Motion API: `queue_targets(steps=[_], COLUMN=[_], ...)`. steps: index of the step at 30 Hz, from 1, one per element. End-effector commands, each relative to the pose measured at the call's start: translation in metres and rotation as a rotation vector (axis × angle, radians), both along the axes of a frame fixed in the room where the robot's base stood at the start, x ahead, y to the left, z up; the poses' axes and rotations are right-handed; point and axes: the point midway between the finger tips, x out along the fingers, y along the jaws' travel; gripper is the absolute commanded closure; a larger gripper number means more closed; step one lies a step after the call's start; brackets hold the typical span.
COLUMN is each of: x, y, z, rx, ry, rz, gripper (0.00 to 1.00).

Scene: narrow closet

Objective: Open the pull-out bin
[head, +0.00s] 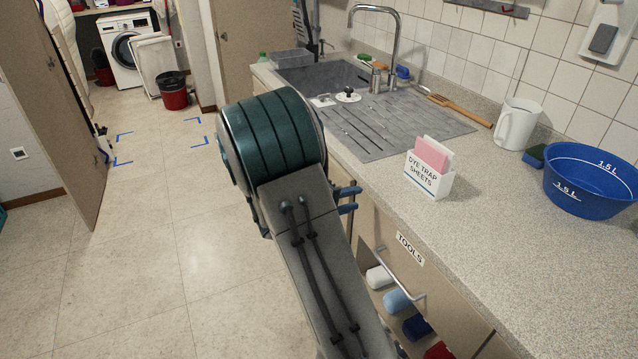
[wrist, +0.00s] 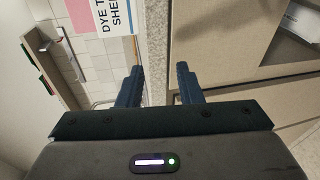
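My gripper (head: 348,199) is open, with its two blue fingers apart beside the front edge of the counter. In the wrist view my gripper (wrist: 160,88) has nothing between its fingers; the counter edge and a beige cabinet front (wrist: 220,35) lie beyond them. The pull-out bin cannot be made out with certainty. The cabinet fronts below the sink are largely hidden behind my arm in the head view. A front labelled TOOLS (head: 409,247) is to the right of my gripper, with a metal bar handle (head: 408,280) below the label.
The counter holds a dye trap sheets box (head: 428,181), a white jug (head: 515,124) and a blue basin (head: 590,182). The tiled floor (head: 170,240) to the left is clear.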

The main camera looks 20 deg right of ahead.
Motion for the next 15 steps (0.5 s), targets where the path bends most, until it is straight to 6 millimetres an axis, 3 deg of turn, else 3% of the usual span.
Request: queue_targets(steps=[1,7,12,15], x=[0.019,0.087,0.123,0.134], y=[0.002,0.023,0.048,0.058], z=[-0.019,-0.068,-0.105,-0.12], rx=[-0.064,-0.253,-0.321,-0.334], ry=[0.001,-0.045,-0.071,-0.08], rz=[0.063,0.348,0.554,0.628], gripper=[0.68,0.68,0.68,0.68])
